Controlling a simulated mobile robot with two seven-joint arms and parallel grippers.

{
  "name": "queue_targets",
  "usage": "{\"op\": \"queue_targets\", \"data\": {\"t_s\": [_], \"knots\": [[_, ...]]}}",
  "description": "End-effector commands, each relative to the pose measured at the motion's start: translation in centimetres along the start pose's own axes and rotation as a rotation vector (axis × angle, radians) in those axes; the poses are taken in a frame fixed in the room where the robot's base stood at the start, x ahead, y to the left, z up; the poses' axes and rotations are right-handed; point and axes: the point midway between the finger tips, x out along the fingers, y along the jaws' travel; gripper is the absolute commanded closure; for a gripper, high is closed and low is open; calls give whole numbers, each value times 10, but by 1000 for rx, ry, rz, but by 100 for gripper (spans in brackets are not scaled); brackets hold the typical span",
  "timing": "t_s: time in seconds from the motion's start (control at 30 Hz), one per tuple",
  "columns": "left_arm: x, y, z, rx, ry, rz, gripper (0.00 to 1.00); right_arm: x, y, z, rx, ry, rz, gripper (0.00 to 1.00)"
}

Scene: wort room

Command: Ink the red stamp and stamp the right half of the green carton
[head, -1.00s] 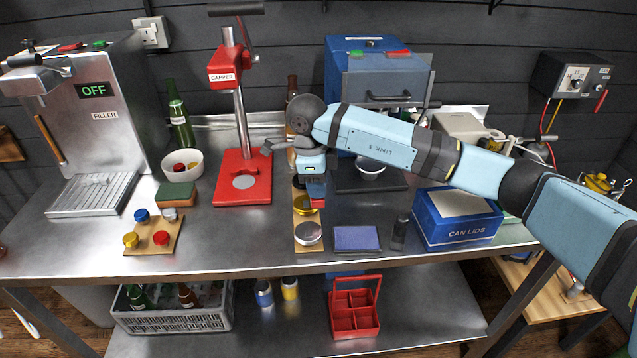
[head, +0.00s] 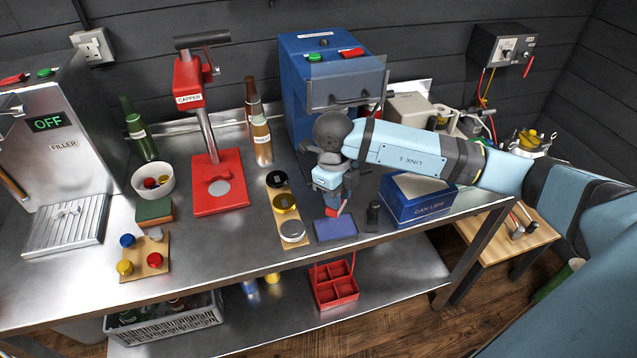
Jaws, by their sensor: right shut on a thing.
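My right gripper (head: 332,203) points down above the far side of a blue ink pad (head: 336,230). It is shut on the red stamp (head: 333,212), of which only a small red part shows below the fingers. I cannot tell whether the stamp touches the pad. A green-topped block (head: 154,211) lies on the bench at the left; I cannot tell whether it is the green carton. No other likely carton shows clearly. My left gripper is not in view.
A small black object (head: 373,216) stands right of the pad, beside the blue can lids box (head: 417,200). A wooden strip with round tins (head: 291,230) lies left of the pad. The red capper (head: 219,190) and blue machine (head: 335,85) stand further back.

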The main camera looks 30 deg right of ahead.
Motion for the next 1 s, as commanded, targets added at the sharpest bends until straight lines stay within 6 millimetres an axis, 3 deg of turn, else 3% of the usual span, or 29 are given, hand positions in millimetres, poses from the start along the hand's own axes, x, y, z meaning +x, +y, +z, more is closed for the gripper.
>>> {"op": "queue_targets", "data": {"t_s": [0.6,1.0], "knots": [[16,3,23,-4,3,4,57,54,0,6,1,0,1,87],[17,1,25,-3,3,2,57,59,0,7,0,-1,0,87]]}}
